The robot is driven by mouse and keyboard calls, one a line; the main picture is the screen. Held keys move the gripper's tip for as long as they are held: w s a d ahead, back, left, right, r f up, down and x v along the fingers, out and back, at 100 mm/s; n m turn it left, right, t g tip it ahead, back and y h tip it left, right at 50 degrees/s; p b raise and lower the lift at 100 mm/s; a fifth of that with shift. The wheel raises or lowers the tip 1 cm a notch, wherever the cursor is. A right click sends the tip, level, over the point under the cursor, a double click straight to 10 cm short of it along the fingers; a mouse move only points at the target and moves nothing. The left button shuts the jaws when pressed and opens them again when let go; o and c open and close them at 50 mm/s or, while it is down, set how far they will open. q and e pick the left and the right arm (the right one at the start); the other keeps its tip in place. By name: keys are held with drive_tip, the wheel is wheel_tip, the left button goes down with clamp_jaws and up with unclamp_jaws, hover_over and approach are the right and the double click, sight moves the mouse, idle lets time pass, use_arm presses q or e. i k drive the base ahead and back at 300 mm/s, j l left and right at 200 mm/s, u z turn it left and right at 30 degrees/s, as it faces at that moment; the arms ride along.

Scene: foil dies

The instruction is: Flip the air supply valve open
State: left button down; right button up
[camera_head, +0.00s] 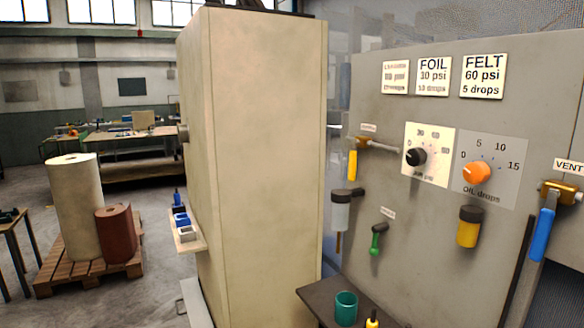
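A grey panel (400,120) on the right carries the valves. A valve with a yellow handle (352,165) sits at its left edge, handle hanging straight down, with a brass and metal fitting (375,144) beside it. The small label above it (368,127) is too small to read, so I cannot confirm it is the air supply valve. A valve with a blue handle (542,235) under a VENT label (569,166) is at the right edge, its handle pointing down. Neither of my grippers shows in the head view.
A black dial (416,157), an orange dial (477,173), a green lever (378,237) and a yellow bowl (468,228) are on the panel. A dark shelf (322,292) with a teal cup (346,308) juts out below. A tall beige cabinet (265,150) stands left.

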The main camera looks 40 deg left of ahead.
sight(353, 155)
drive_tip(key=u, duration=1.15)
